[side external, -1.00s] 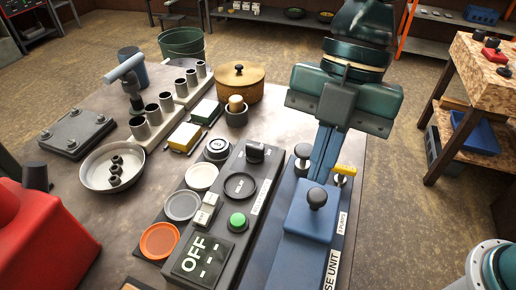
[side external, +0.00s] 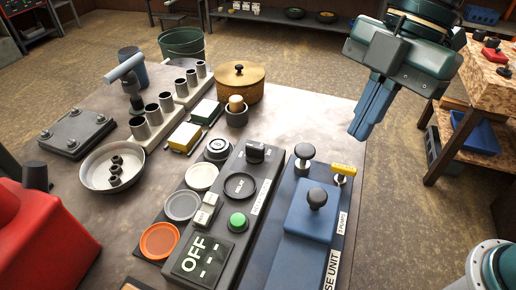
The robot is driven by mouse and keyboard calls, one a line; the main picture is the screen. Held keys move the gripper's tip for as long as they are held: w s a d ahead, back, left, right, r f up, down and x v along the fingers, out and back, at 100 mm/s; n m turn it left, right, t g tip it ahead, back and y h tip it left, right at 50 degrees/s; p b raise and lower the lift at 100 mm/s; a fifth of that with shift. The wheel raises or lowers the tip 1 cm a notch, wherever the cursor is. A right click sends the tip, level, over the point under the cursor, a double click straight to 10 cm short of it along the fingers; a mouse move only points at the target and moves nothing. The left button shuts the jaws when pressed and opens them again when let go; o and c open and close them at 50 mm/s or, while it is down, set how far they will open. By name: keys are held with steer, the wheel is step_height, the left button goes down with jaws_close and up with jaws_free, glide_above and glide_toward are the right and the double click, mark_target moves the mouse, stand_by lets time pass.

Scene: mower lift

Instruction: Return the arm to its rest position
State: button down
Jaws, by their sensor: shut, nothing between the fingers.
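My gripper (side external: 368,130) is at the upper right of the side external view, with its blue fingers together and nothing between them. It hangs tilted in the air, apart from everything, near the table's right edge. Below and left of it is the blue base unit (side external: 308,222) with black knobs (side external: 304,158) and a yellow-handled part (side external: 344,170).
A dark control box (side external: 232,222) with a green button and an "OFF" display stands left of the blue unit. A wooden workbench (side external: 490,70) stands at right.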

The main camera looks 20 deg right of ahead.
steer(key=s+d+f+m+t+h, duration=0.1)
steer(key=s+d+m+t+h, duration=0.1)
steer(key=d+m, duration=0.8)
steer(key=s+d+f+m+t+h, duration=0.1)
steer(key=s+d+m+t, duration=0.3)
steer(key=d+m, duration=0.6)
steer(key=s+d+f, duration=0.1)
steer(key=s+d, duration=0.1)
steer(key=d, duration=0.2)
steer(key=shift+s+d+h, duration=0.15)
steer(key=shift+d+h, duration=0.1)
steer(key=shift+h, duration=0.15)
steer(key=shift+f, duration=0.1)
